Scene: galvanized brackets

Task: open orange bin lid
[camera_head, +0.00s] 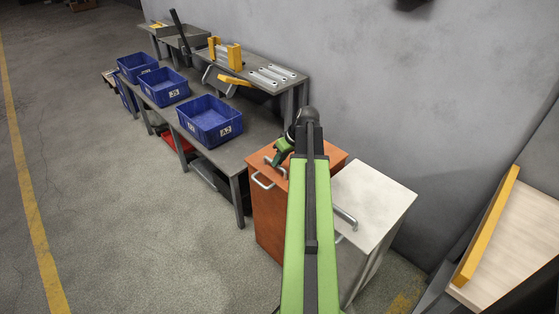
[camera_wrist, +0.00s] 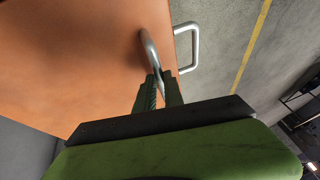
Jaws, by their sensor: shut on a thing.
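The orange bin (camera_head: 268,215) stands against the wall end of the workbench. Its lid (camera_head: 326,153) looks flat and closed, and it fills the left of the wrist view (camera_wrist: 75,60). A metal lid handle (camera_wrist: 149,48) rises from the lid near its front edge. My gripper (camera_wrist: 159,80) is shut on this handle, with the fingers on either side of the bar. In the head view my gripper (camera_head: 277,160) is low over the lid, and my arm hides part of the bin. A second metal handle (camera_wrist: 194,50) is on the bin's front.
A white bin (camera_head: 380,192) with a metal handle (camera_head: 345,217) stands close to the right. A grey workbench (camera_head: 243,143) with blue crates (camera_head: 211,120) is to the left. A wooden surface with a yellow edge (camera_head: 487,225) is at far right. Open floor (camera_head: 140,230) lies left front.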

